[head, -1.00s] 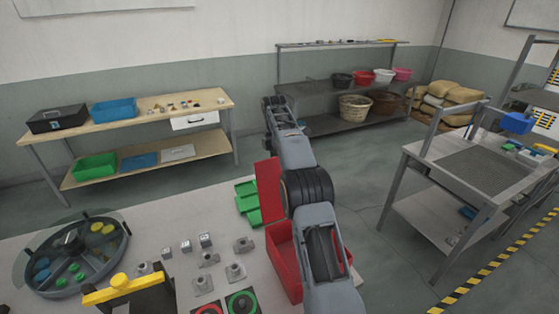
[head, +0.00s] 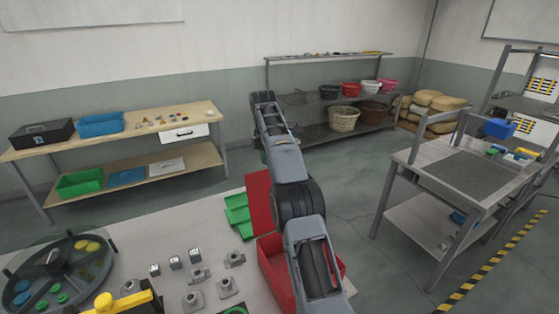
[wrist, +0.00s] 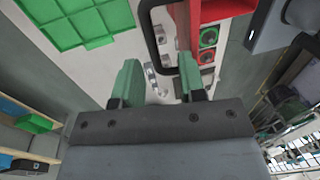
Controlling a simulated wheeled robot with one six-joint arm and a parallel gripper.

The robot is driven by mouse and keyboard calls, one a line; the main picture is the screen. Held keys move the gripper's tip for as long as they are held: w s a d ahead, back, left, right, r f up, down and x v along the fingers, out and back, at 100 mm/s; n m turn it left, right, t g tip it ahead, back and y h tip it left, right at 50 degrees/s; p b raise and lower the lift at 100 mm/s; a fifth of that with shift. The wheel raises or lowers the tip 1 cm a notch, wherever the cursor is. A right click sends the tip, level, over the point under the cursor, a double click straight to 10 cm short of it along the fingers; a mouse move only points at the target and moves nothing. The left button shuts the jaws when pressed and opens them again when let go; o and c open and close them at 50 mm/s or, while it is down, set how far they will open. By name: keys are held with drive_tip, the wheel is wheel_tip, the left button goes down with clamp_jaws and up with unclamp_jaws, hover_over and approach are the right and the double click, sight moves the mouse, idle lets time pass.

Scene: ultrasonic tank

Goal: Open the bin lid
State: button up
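The red bin (head: 272,262) stands on the near table in the head view, partly hidden behind my arm. Its red lid (head: 259,201) stands raised, roughly upright, at the bin's far left side. In the wrist view, red bin parts (wrist: 182,22) show at the top. A black loop that looks like a handle (wrist: 147,40) lies beside the red strip and reaches down toward the space between my fingers. My gripper (wrist: 157,82) is open, its two green fingertips apart with nothing visibly clamped. Whether the loop touches a finger cannot be told.
Green trays (head: 238,215) lie left of the lid. Several metal parts (head: 197,275) and a round sorter (head: 62,272) occupy the near table. A grey workstation (head: 455,165) stands at right. The floor (head: 350,185) between the furniture is clear.

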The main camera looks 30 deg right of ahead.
drive_tip(key=s+r, duration=0.3)
drive_tip(key=r, duration=0.1)
drive_tip(key=shift+s+a+r+b, duration=0.1)
drive_tip(key=shift+s+a+b, duration=0.2)
drive_tip(key=shift+s+a, duration=0.1)
drive_tip(key=s+a+r+b, duration=0.1)
drive_tip(key=s+r+b, duration=0.1)
drive_tip(key=s, duration=0.6)
drive_tip(key=shift+a+r, duration=0.25)
drive_tip(key=shift+r, duration=0.6)
drive_tip(key=shift+s, duration=0.1)
wheel_tip(320, 180, down, 8)
drive_tip(key=w+m+t, duration=0.2)
drive_tip(key=m, duration=0.9)
drive_tip(key=s+a+f+m+t, duration=0.2)
drive_tip(key=s+a+f+m, duration=0.1)
drive_tip(key=s, duration=0.6)
drive_tip(key=s+a+f+m+t, duration=0.3)
drive_tip(key=s+a+f, duration=0.3)
drive_tip(key=s, duration=0.4)
drive_tip(key=shift+s+m+b, duration=0.2)
drive_tip(key=shift+m+b, duration=0.15)
drive_tip(key=shift+m, duration=0.45)
